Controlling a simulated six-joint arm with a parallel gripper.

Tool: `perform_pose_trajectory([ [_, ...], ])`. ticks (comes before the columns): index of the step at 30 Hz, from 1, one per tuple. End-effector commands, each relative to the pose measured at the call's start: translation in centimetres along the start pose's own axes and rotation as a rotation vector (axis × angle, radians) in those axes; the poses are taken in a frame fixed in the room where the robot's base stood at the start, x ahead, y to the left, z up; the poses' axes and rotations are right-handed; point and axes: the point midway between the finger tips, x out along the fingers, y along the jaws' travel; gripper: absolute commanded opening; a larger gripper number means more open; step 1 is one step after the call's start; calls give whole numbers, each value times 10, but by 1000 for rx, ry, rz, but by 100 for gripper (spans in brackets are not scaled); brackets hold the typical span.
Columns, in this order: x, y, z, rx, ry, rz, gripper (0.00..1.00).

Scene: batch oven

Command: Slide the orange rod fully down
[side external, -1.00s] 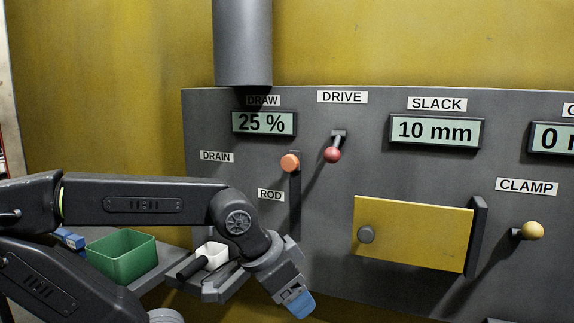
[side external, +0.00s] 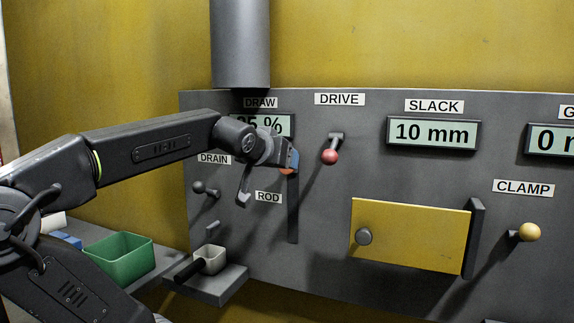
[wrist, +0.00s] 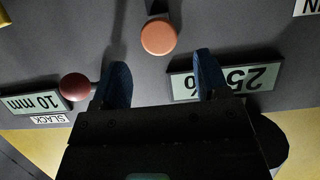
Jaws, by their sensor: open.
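The orange rod knob (wrist: 158,38) shows whole in the wrist view, lined up with the gap between my two blue fingertips and just beyond them. In the side view only a sliver of the orange knob (side external: 287,171) shows behind my gripper (side external: 291,160). The knob is at the top of its dark vertical slot (side external: 293,215), by the ROD label (side external: 268,198). My gripper (wrist: 162,72) is open and empty in front of the panel. I cannot tell whether a finger touches the knob.
The red DRIVE knob (side external: 330,157) sticks out just right of my gripper, and also shows beside a finger in the wrist view (wrist: 75,86). A dark DRAIN lever (side external: 200,188) is at the left. The DRAW display (side external: 262,124) is partly covered. A green bin (side external: 120,260) stands lower left.

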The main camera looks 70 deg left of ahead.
Motion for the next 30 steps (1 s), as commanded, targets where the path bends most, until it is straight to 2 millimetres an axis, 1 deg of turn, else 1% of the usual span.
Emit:
perform_pose_trajectory([
  [1,12,-1,1,-1,-5,-2,68],
  [3,25,0,1,0,-5,-1,68],
  [6,41,0,1,0,-4,0,68],
  [9,52,0,0,0,-2,0,68],
  [15,62,0,0,0,0,1,68],
  [22,63,0,0,0,0,1,68],
  [23,63,0,0,0,0,1,67],
  [30,62,0,0,0,0,1,44],
])
